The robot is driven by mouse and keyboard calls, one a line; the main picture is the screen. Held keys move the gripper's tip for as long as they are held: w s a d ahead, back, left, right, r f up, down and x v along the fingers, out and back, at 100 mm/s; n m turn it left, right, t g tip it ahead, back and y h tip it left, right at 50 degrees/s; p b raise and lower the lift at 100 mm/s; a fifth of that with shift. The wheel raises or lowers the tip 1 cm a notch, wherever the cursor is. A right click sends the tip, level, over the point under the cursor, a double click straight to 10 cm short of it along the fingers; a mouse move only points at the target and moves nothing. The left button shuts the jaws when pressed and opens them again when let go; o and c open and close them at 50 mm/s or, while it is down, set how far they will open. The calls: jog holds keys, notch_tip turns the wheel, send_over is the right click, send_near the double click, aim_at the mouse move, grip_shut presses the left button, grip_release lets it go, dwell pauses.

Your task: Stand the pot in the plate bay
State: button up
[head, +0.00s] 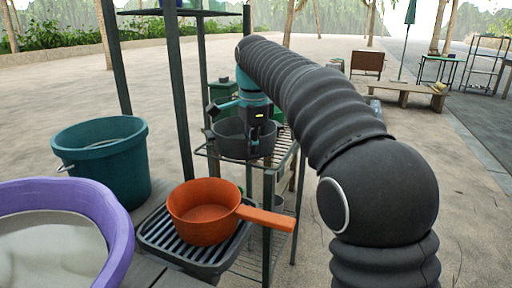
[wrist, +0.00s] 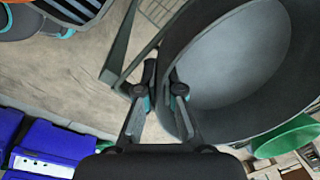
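A dark grey round pot (head: 231,143) is at the wire shelf of the metal stand in the head view. It fills the right of the wrist view (wrist: 228,72), where I look into its empty inside. My gripper (head: 254,150) reaches down at the pot. In the wrist view my gripper's fingers (wrist: 162,78) are close together, one on each side of the pot's near wall, and look shut on it. I cannot tell whether the pot's base touches the shelf. No plate bay can be clearly made out.
An orange saucepan (head: 205,211) sits on a black ribbed rack (head: 172,249), its handle pointing right. A teal bucket (head: 102,165) and a purple-rimmed basin (head: 112,222) stand left. Dark stand posts (head: 181,95) rise close to my gripper. Blue boxes (wrist: 48,145) and a green bowl (wrist: 282,137) show in the wrist view.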

jog(key=o, duration=0.4)
jog(key=shift+c, duration=0.2)
jog(key=shift+r, duration=0.1)
notch_tip(320, 180, up, 12)
jog(key=p, duration=0.2)
jog(key=shift+s+d, duration=0.15)
jog(key=shift+s, duration=0.3)
